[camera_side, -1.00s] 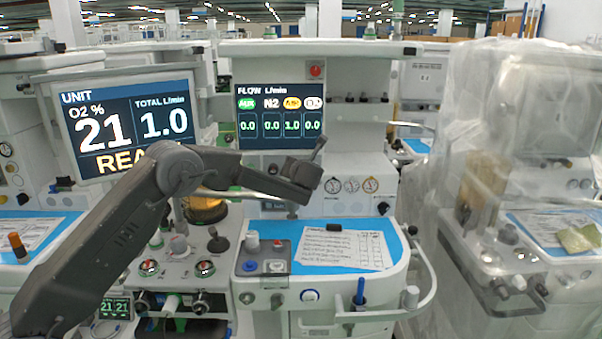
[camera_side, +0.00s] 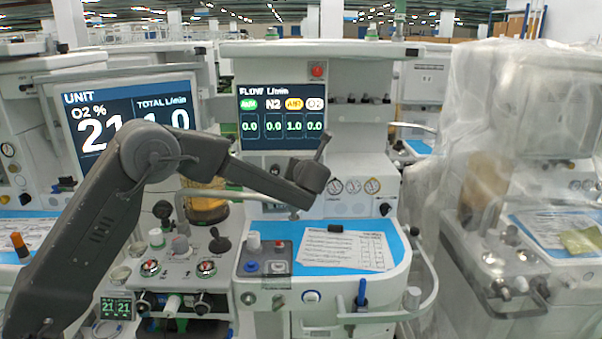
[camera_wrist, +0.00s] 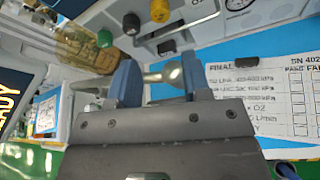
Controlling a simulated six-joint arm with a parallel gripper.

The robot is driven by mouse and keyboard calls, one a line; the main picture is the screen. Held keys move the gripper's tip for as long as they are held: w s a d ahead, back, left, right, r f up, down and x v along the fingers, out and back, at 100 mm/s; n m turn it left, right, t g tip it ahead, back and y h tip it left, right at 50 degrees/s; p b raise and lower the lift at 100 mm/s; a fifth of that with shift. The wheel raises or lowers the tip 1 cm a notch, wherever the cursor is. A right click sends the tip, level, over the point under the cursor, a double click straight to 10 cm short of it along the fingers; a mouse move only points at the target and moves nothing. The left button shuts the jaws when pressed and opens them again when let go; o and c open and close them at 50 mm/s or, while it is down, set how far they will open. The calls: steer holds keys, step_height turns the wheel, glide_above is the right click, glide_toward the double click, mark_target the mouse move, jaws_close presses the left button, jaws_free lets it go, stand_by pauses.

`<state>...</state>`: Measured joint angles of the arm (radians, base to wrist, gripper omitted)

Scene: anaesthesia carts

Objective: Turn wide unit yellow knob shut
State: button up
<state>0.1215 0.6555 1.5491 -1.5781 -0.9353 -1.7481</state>
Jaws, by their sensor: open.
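The yellow knob (camera_wrist: 160,10) shows at the top edge of the wrist view, in a row with a black knob (camera_wrist: 132,23) and a green knob (camera_wrist: 105,38). My gripper (camera_wrist: 158,75) is open, with its two blue fingers apart below this row in the picture. The yellow knob is beyond the fingertips and not between them. A shiny rounded metal part (camera_wrist: 172,73) shows between the fingers. In the side view my wrist covers the knob area, so I cannot make out the knob there. The flow display (camera_side: 281,115) reads 1.0 under its yellow label.
A pale curved rail (camera_wrist: 185,29) runs close to the knobs. A blue worktop with a paper form (camera_side: 345,250) lies below the wrist. A second monitor (camera_side: 120,120) is partly behind my arm. A plastic-wrapped cart (camera_side: 500,180) stands at the right.

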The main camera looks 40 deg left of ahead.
steer(key=shift+n+t+h, duration=0.4)
steer(key=shift+n, duration=0.5)
steer(key=x, duration=1.4)
steer(key=shift+s+a, duration=0.35)
steer(key=shift+a, duration=0.1)
steer(key=shift+c, duration=0.2)
steer(key=c, duration=0.6)
